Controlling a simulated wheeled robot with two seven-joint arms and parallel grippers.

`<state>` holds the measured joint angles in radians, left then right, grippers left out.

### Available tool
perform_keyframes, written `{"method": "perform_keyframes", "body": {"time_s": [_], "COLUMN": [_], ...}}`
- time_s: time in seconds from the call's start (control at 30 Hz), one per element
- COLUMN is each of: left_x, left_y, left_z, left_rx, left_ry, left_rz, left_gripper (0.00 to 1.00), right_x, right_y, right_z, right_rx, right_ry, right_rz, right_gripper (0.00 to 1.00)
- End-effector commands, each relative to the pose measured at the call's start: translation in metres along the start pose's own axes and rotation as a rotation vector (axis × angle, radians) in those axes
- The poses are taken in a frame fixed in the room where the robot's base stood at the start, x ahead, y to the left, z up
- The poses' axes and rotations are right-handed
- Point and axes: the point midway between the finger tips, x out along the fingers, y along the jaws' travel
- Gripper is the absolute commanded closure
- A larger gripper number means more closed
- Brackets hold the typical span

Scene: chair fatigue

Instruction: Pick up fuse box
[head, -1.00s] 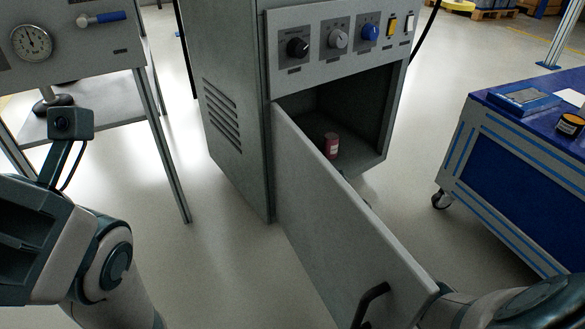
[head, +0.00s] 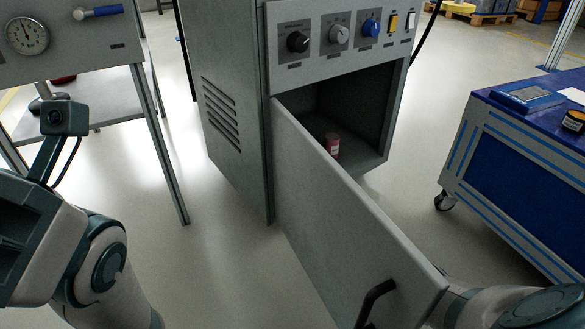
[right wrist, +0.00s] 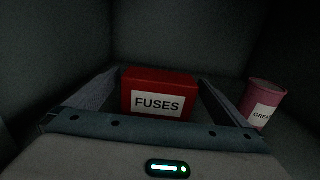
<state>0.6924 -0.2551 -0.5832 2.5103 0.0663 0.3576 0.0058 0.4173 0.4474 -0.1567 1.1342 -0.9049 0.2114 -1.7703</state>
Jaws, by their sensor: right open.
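The fuse box, a red box labelled "FUSES" (right wrist: 158,94), shows in the right wrist view inside a dark compartment. My right gripper (right wrist: 160,76) is open, with one finger on each side of the box; I cannot tell if they touch it. In the head view the fuse box and right gripper are hidden behind the grey cabinet door (head: 345,220), which stands open. My left arm is at the left of the head view, but its fingers do not show.
A red can with a white label (right wrist: 265,103) stands right of the fuse box; it also shows inside the cabinet in the head view (head: 332,145). The cabinet (head: 235,60) has knobs above its opening. A blue-topped cart (head: 510,110) is at right, a shelf table (head: 100,98) at left.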

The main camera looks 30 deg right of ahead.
Motion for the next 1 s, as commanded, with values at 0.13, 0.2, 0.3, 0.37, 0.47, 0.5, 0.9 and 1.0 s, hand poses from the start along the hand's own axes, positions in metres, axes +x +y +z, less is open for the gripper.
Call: {"method": "perform_keyframes", "body": {"time_s": [0.13,0.2,0.3,0.37,0.47,0.5,0.9,1.0], "left_x": [-0.002,-0.002,-0.002,-0.001,-0.001,-0.001,-0.004,-0.005], "left_y": [0.000,-0.002,-0.002,-0.002,-0.002,-0.002,-0.001,-0.002], "left_z": [-0.005,-0.006,-0.006,-0.005,-0.005,-0.005,-0.004,-0.004], "left_rx": [0.018,0.027,0.032,0.032,0.032,0.032,0.032,0.033], "left_ry": [0.013,0.014,0.015,0.016,0.016,0.016,0.008,0.005], "left_rz": [0.005,0.003,0.004,0.005,0.007,0.007,0.009,0.007], "left_gripper": [0.70,0.70,0.70,0.70,0.70,0.70,0.70,0.70], "right_x": [0.016,0.020,0.022,0.022,0.022,0.022,0.022,0.022], "right_y": [0.000,0.000,0.000,0.000,0.000,0.000,0.000,0.000], "right_z": [-0.002,-0.001,0.000,0.000,0.000,0.000,0.000,0.001], "right_rx": [0.001,0.001,0.001,0.001,0.001,0.001,0.001,0.001], "right_ry": [-0.001,-0.001,-0.001,0.000,0.000,0.000,0.000,-0.002], "right_rz": [0.000,0.000,0.000,0.000,0.000,0.000,0.000,0.000], "right_gripper": [0.00,0.00,0.00,0.00,0.00,0.00,0.38,0.43]}}
